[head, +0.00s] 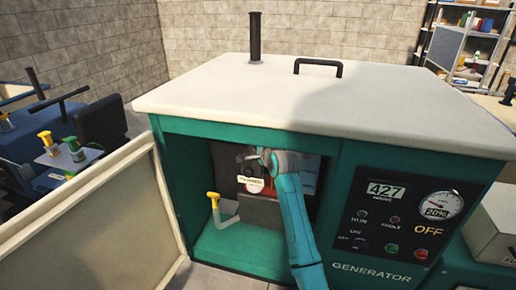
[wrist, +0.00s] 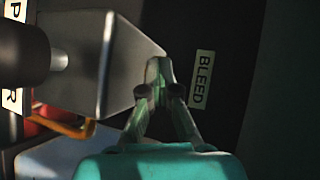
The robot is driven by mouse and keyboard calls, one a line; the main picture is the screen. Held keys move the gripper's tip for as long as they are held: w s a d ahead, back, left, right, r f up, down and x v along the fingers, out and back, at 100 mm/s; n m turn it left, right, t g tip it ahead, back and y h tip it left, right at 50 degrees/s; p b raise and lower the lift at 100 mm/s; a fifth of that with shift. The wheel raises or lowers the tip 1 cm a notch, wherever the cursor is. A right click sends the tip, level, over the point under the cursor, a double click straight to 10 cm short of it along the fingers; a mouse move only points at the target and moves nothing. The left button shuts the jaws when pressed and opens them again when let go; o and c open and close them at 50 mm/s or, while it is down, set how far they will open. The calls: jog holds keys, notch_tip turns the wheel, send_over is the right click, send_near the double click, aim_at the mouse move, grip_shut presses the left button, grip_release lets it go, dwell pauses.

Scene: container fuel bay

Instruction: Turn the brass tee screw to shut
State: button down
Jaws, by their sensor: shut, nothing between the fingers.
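I cannot make out the brass tee screw in either view; it may be hidden behind my gripper. My gripper (wrist: 159,75) is shut and empty in the wrist view, its fingertips together just left of a label reading BLEED (wrist: 201,80) on a dark surface. A grey tapered metal block (wrist: 118,65) lies just left of the fingertips; I cannot tell whether they touch it. In the head view my arm reaches into the open bay of the green generator (head: 340,165), and the gripper's end is too small to read there.
A dark cylinder (wrist: 25,55) and an orange bent piece (wrist: 70,130) crowd the left of the wrist view. A yellow-topped pipe (head: 213,197) stands at the bay's left. The open cream door panel (head: 95,220) is left of the bay; the control panel (head: 405,215) is right.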

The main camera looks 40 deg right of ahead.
jog(key=shift+w+a+m+g+h, duration=0.2)
jog(key=shift+m+h, duration=0.2)
jog(key=shift+h, duration=0.15)
jog(key=shift+w+a+m+g+h, duration=0.1)
jog(key=shift+m+g+h, duration=0.1)
jog(key=shift+m+h, duration=0.3)
jog(key=shift+w+m+g+h, duration=0.15)
jog(key=shift+m+g+h, duration=0.25)
jog(key=shift+m+h, duration=0.4)
jog(key=shift+w+r, duration=0.1)
jog(key=shift+w+a, duration=0.2)
jog(key=shift+w, duration=0.25)
jog(key=shift+d, duration=0.15)
